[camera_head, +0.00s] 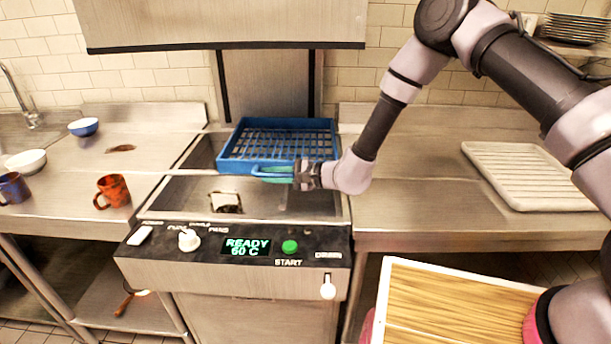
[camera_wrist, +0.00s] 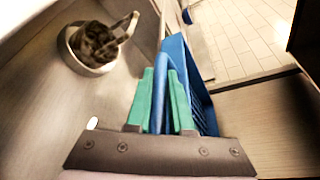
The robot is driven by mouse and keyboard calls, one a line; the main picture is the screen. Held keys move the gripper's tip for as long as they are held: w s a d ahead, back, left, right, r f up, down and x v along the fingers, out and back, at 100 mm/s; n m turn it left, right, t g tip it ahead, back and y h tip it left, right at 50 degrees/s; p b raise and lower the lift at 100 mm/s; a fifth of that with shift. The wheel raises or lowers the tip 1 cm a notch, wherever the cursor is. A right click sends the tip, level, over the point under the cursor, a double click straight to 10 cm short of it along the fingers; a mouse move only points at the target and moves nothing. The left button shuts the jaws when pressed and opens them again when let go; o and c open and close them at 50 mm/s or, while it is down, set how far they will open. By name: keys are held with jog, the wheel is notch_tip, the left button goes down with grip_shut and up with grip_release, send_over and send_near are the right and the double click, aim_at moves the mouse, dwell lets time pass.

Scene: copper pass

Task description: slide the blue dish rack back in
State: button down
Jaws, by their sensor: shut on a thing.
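The blue dish rack (camera_head: 232,157) is an empty grid tray in the middle of the head view, over the opening of the steel dishwasher (camera_head: 170,200). A loop handle stands out from its front side. My gripper (camera_head: 280,173) has its green fingers shut on this handle at the rack's front. In the wrist view the green fingers of my gripper (camera_wrist: 163,100) close around the blue handle, and the blue rack (camera_wrist: 203,105) extends behind them, partly hidden. The raised steel hood (camera_head: 220,22) is above and behind the rack.
A control panel (camera_head: 225,245) is at the machine's front, reading READY 60 C. An orange mug (camera_head: 112,191), a blue mug (camera_head: 12,188) and bowls stand on the left counter. A white ribbed tray (camera_head: 530,175) lies on the right counter. A wooden-topped surface (camera_head: 450,310) is at lower right.

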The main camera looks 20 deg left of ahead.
aim_at(245, 174)
jog(key=a, duration=0.2)
jog(key=s+a, duration=0.1)
jog(key=a, duration=0.2)
jog(key=s+a, duration=0.1)
jog(key=a, duration=0.1)
jog(key=shift+s+a, duration=0.15)
jog(key=shift+a, duration=0.05)
jog(key=c, duration=0.8)
grip_release()
jog(key=shift+d, duration=0.15)
jog(key=v, duration=1)
jog(key=shift+d+r, duration=0.1)
jog(key=shift+d, duration=0.15)
